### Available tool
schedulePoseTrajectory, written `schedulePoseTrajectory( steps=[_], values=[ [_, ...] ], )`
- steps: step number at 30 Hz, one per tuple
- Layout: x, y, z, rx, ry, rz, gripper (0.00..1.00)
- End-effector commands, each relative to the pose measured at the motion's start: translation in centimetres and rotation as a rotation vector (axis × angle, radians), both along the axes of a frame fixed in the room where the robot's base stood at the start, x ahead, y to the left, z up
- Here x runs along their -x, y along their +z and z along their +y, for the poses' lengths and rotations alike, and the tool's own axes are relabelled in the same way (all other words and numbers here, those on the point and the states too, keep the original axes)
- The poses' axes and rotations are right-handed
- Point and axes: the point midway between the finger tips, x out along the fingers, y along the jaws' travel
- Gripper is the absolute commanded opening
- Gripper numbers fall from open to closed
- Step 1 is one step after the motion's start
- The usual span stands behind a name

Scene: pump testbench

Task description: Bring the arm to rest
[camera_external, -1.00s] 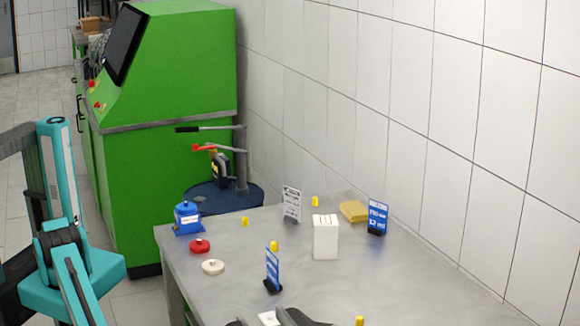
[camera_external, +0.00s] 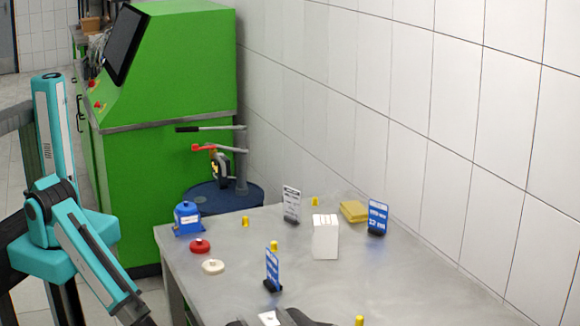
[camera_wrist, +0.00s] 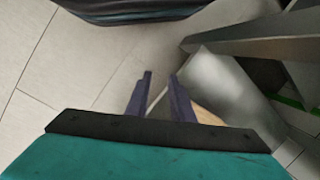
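My arm, teal and black, stands at the left of the external view, left of the table. Its end runs out of the bottom of that view, so the gripper does not show there. In the wrist view my gripper (camera_wrist: 159,82) has two dark fingers spread apart with nothing between them. Floor tiles show past the fingertips. The gripper is clear of the table's objects.
The metal table (camera_external: 400,275) carries a blue container (camera_external: 187,219), red (camera_external: 200,246) and cream (camera_external: 213,267) round pieces, a white box (camera_external: 326,238), a yellow sponge (camera_external: 354,211), signs and yellow markers. A green machine (camera_external: 175,80) stands behind, beside a blue drum (camera_external: 225,197).

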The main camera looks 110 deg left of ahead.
Motion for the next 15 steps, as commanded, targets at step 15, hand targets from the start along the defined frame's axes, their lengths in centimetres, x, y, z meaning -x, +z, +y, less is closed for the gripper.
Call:
schedulePoseTrajectory(
  steps=[15],
  values=[
    [12.3, 8.7, 1.7, 0.116, 0.287, 0.332, 0.21]
  ],
)
